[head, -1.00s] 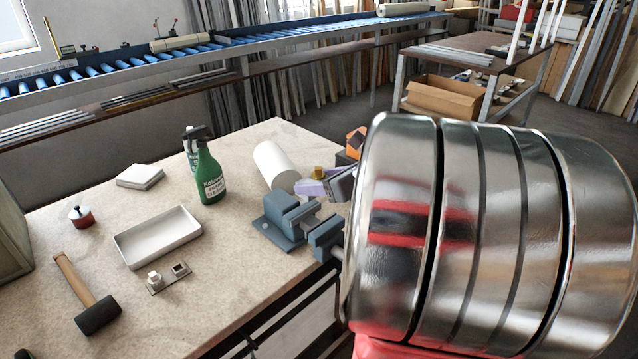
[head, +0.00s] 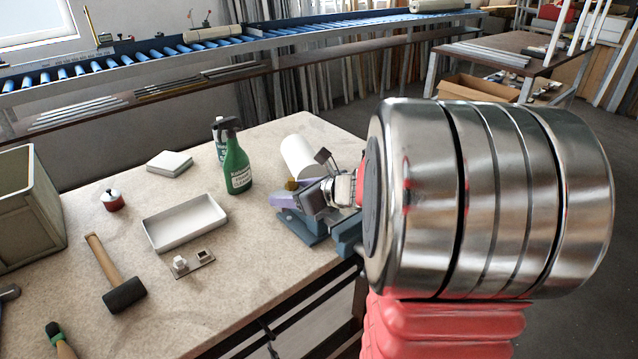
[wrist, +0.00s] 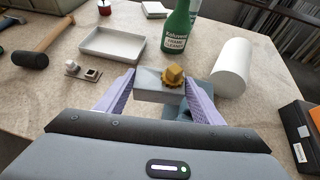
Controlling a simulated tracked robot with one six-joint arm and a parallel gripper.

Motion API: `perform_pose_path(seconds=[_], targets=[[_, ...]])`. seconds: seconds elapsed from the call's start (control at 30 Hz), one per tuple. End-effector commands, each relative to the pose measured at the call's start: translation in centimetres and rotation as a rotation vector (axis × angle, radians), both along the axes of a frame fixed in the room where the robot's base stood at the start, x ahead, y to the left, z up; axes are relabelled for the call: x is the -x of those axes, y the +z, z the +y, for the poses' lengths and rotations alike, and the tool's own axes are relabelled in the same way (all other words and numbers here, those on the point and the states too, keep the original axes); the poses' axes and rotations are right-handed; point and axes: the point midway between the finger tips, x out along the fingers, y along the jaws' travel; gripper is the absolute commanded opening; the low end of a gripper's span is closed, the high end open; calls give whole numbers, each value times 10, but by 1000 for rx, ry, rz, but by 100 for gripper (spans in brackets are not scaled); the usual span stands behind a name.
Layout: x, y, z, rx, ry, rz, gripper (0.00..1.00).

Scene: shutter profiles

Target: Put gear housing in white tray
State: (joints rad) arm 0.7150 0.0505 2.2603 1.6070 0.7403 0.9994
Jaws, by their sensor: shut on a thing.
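The gear housing (wrist: 173,76) shows as a yellow-brown toothed piece between the two purple fingers of my gripper (wrist: 160,80) in the wrist view. A blue-grey block lies just below it; I cannot tell whether this is part of the housing or of the vise. My gripper is shut on the gear housing; the contact points are hard to see. In the head view the housing (head: 291,185) is small, by the purple fingers above the vise. The white tray (head: 186,222) is empty on the bench, left of my gripper; it also shows in the wrist view (wrist: 112,46).
The blue-grey vise (head: 303,226) is at the bench edge below my gripper. A small plate with two blocks (head: 193,263) lies before the tray. A mallet (head: 123,295) lies left.

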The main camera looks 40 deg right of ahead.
Motion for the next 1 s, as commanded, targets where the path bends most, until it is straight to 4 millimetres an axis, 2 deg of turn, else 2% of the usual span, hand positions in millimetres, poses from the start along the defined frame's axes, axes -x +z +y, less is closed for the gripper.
perform_pose_path(seconds=[0.03, 0.3, 0.5, 0.6, 0.77, 1.0], targets=[[-7, -6, 13, -3, 16, 1, 26], [-31, -39, 74, -3, 74, 1, 26], [-40, -65, 119, -3, 114, 2, 26], [-43, -75, 135, -2, 127, 0, 26], [-43, -83, 147, -1, 139, -1, 26], [-43, -83, 148, 0, 139, -3, 26]])
